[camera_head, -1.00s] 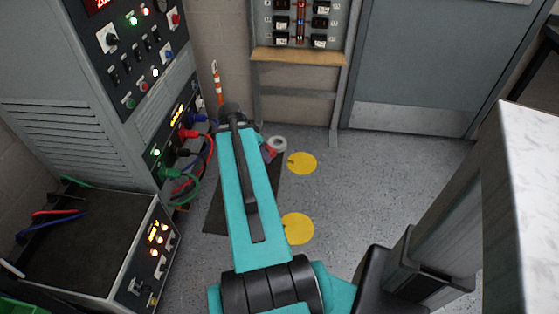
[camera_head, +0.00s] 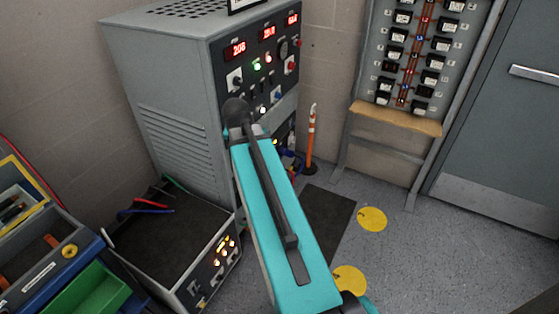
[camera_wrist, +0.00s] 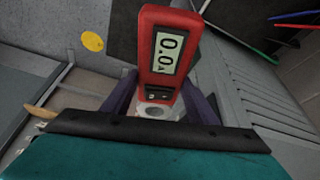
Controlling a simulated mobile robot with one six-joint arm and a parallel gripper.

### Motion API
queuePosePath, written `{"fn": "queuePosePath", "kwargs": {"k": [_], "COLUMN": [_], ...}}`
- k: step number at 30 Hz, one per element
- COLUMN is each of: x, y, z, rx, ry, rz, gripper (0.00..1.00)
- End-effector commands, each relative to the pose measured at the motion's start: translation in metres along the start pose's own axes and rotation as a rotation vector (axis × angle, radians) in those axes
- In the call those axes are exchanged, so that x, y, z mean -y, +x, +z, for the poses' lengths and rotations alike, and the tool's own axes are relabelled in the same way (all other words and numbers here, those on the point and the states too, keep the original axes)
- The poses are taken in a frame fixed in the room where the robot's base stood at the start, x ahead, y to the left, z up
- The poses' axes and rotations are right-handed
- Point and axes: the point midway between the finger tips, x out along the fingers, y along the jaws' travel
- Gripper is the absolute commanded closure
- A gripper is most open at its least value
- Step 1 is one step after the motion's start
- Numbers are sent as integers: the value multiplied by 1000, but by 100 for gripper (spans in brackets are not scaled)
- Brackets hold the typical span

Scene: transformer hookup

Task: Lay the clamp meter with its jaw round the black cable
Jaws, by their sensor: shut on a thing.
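The clamp meter (camera_wrist: 164,60) is red with a grey display reading 0.0. In the wrist view it sits upright between the fingers of my gripper (camera_wrist: 160,108), which is shut on it. Its jaw is not clearly seen; a light grey ring-shaped part shows at its lower end. In the head view my teal arm hides the gripper and meter. The black cable cannot be made out; my arm covers most of the socket panel (camera_head: 284,140) low on the grey cabinet, where a bit of blue cable (camera_head: 298,160) shows.
The grey cabinet (camera_head: 180,110) with red displays stands behind my arm. A low grey unit (camera_head: 165,235) with coloured leads on top is at left, beside a tool box (camera_head: 45,250). An orange-and-white post (camera_head: 311,135) stands right of the cabinet. Floor with yellow discs (camera_head: 372,219) is open at right.

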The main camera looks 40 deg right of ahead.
Motion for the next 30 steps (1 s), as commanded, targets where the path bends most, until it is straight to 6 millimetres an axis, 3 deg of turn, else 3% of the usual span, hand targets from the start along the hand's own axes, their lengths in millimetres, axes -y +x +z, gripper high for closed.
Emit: {"fn": "queuePosePath", "kwargs": {"k": [1,12,24,30], "x": [17,115,207,240], "y": [-20,-116,-232,-280], "z": [-2,15,53,75], "rx": [-3,-6,-9,-10], "ry": [-45,-353,-694,-837], "rz": [-21,-149,-289,-347], "gripper": [78,78,78,78]}}
